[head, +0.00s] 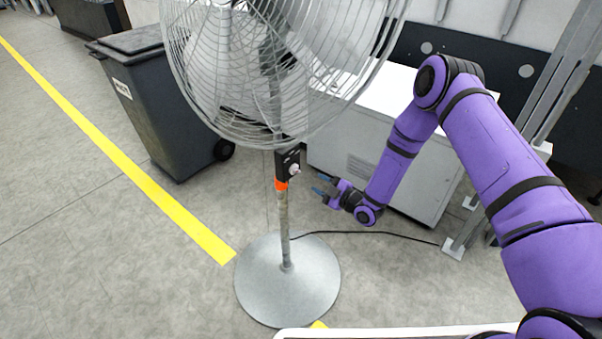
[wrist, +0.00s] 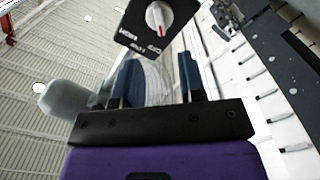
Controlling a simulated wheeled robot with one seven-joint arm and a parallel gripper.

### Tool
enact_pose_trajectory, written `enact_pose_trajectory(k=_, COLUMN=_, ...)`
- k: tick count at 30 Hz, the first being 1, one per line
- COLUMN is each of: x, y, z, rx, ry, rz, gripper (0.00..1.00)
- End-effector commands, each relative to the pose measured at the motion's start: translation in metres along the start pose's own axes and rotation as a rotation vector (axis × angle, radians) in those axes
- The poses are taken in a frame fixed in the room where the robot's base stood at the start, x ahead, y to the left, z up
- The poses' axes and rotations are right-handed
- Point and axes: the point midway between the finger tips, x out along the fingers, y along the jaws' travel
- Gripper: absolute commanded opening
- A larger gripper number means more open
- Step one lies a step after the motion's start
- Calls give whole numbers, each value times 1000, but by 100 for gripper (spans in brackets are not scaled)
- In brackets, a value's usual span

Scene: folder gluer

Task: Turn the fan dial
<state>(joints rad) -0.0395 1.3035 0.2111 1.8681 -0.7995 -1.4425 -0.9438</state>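The fan dial is a white knob (head: 295,169) on a black control box (head: 283,163) on the fan's pole, just below the cage. In the wrist view the knob (wrist: 158,18) is at the top, with a red pointer line and white lettering on the box (wrist: 133,38) around it. The lettering appears turned over, and I cannot surely read the setting. My gripper (head: 325,185) is to the right of the dial and slightly lower, apart from it. In the wrist view its two blue fingers (wrist: 157,78) are spread with nothing between them.
The wire fan cage (head: 275,70) hangs above the dial. The round fan base (head: 287,285) stands on the floor, a black cable (head: 370,233) running right. A grey bin (head: 160,100) is at left and a white cabinet (head: 345,150) behind. The floor left of the pole is clear.

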Motion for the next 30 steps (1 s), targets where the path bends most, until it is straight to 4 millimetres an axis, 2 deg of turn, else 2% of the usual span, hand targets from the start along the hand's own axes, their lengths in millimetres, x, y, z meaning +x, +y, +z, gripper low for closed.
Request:
enact_pose_trajectory(k=6, x=40, y=0, z=0, rx=-2, ry=2, rz=0, gripper=37)
enact_pose_trajectory(k=12, x=69, y=0, z=0, rx=-1, ry=1, rz=-1, gripper=37)
enact_pose_trajectory(k=18, x=83, y=0, z=0, rx=-1, ry=-1, rz=-1, gripper=37)
enact_pose_trajectory(k=27, x=85, y=0, z=0, rx=0, ry=-1, rz=-1, gripper=37)
enact_pose_trajectory(k=28, x=85, y=0, z=0, rx=0, ry=-1, rz=-1, gripper=33)
enact_pose_trajectory(k=30, x=85, y=0, z=0, rx=0, ry=-1, rz=-1, gripper=17)
